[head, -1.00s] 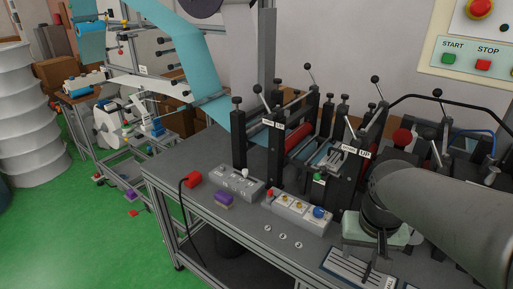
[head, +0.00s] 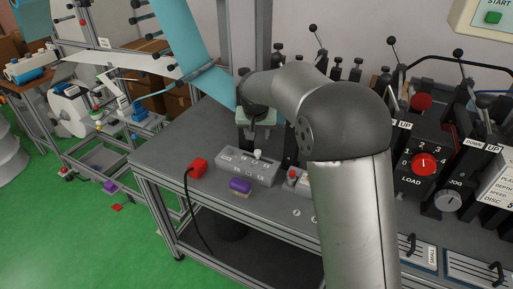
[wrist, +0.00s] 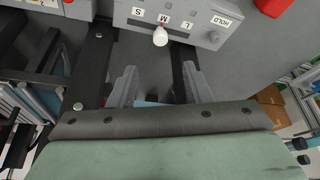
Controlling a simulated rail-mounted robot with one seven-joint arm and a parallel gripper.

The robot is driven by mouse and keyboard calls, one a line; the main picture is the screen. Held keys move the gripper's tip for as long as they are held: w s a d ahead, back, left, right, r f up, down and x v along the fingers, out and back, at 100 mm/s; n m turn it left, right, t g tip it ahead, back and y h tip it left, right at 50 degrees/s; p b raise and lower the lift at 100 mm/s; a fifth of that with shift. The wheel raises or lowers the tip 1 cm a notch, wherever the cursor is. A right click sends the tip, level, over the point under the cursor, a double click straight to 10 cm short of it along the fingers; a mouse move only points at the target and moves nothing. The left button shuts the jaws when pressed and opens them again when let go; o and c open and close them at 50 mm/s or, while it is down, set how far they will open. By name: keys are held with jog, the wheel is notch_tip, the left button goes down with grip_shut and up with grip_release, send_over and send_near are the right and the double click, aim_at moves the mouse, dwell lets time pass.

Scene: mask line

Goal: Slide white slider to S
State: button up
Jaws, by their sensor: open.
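The white slider (wrist: 160,37) is a small white knob on a grey control box (wrist: 130,12). In the wrist view the labels S, M and L run left to right, and the knob stands by M. In the head view the white slider (head: 258,155) stands up from the top of the grey box (head: 232,166). My gripper (wrist: 158,86) is open and empty, its two grey fingers pointing toward the box. The knob lies ahead of the gap between the fingers, apart from them. In the head view my arm hides part of the gripper.
A red block with a cable (head: 197,166) and a purple block (head: 240,186) sit left of and in front of the box. Dark machine posts and levers (head: 318,45) stand behind my arm. A red LOAD dial (head: 424,164) is at right. The front left bench top is clear.

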aim_at(258, 151)
jog(key=p+x, duration=0.2)
jog(key=x, duration=0.9)
jog(key=shift+w+f, duration=0.25)
jog(key=shift+f, duration=0.05)
